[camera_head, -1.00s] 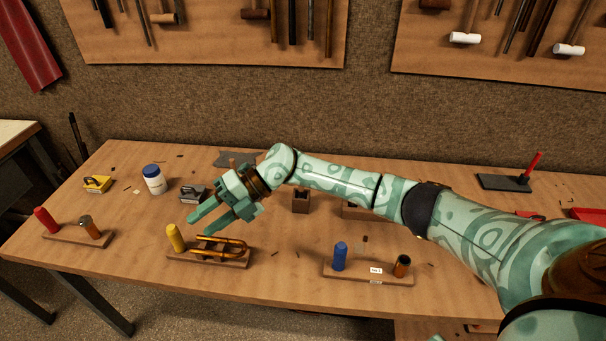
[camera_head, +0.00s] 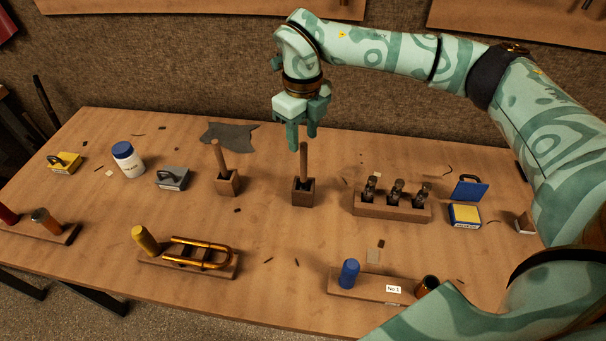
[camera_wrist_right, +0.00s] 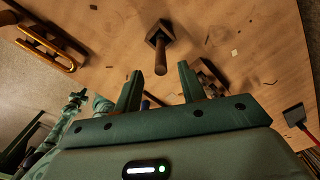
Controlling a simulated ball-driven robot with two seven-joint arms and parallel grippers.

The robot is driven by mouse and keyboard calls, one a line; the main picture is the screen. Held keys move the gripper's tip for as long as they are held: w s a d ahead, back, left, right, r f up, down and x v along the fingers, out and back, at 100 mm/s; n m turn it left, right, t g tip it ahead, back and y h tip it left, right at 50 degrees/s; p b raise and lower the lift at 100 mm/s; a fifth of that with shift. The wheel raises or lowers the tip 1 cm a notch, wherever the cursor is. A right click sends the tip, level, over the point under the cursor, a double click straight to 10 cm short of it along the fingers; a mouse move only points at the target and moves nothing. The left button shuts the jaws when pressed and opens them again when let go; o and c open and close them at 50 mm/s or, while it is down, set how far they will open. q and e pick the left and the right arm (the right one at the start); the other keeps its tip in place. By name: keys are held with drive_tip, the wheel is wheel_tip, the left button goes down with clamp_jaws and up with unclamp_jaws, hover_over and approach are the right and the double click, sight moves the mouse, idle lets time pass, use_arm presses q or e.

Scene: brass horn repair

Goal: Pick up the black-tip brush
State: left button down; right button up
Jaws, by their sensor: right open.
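Two wooden-handled brushes stand upright in small wooden blocks. The left brush (camera_head: 220,161) is in its block (camera_head: 228,184); the right brush (camera_head: 304,162) is in another block (camera_head: 303,193). Their tips are hidden in the blocks, so I cannot tell which has the black tip. My right gripper (camera_head: 303,138) points down, open and empty, by the upper end of the right brush's handle. In the right wrist view a brush handle (camera_wrist_right: 161,62) rises from a block ahead of the open fingers (camera_wrist_right: 160,88). My left gripper is out of view.
A rack with three dark metal parts (camera_head: 391,210) stands to the right of the brushes. A brass slide on a board (camera_head: 186,267) lies front left. A white bottle (camera_head: 127,162) and grey cloth (camera_head: 230,135) are at the left. Bare table lies in front of the brushes.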

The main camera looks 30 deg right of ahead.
sight(303, 144)
drive_tip(key=shift+f, duration=1.35)
drive_tip(key=shift+f+b, duration=0.3)
drive_tip(key=shift+f, duration=0.05)
wheel_tip(303, 144, down, 4)
drive_tip(key=shift+f+b, duration=0.2)
drive_tip(key=shift+b, duration=0.4)
drive_tip(key=shift+r, duration=0.1)
clamp_jaws()
